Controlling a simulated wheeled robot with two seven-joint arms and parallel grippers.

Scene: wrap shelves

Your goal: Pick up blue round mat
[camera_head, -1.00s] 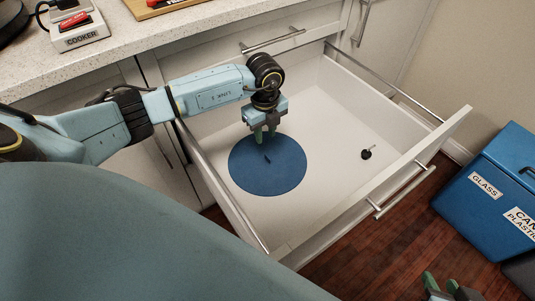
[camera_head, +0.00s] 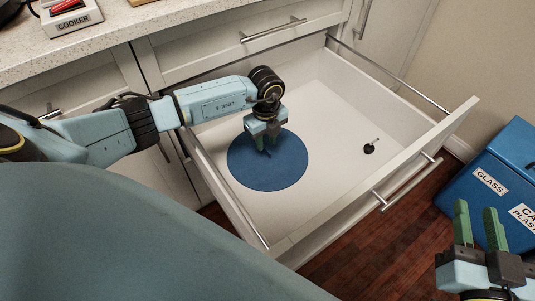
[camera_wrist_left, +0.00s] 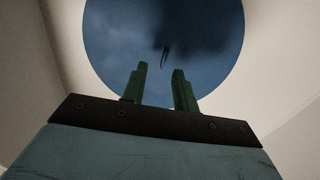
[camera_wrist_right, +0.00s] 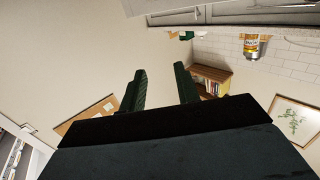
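The blue round mat (camera_head: 254,172) lies flat on the floor of the open white drawer (camera_head: 325,115). A small dark upright piece shows near its middle; it also shows in the left wrist view, where the mat (camera_wrist_left: 120,45) fills the top. My left gripper (camera_head: 264,147) points down over the mat's upper part. Its green fingers (camera_wrist_left: 160,85) are apart with nothing between them; whether the tips touch the mat I cannot tell. My right gripper (camera_head: 477,225) is open and empty outside the drawer at the lower right, and its spread fingers show in the right wrist view (camera_wrist_right: 160,90).
A small black knob-like item (camera_head: 369,149) lies in the drawer's right part. The drawer's front panel (camera_head: 400,175) and side walls surround the mat. A blue recycling bin (camera_head: 500,180) stands on the wooden floor at right. A counter (camera_head: 100,45) with a cooker switch runs along the upper left.

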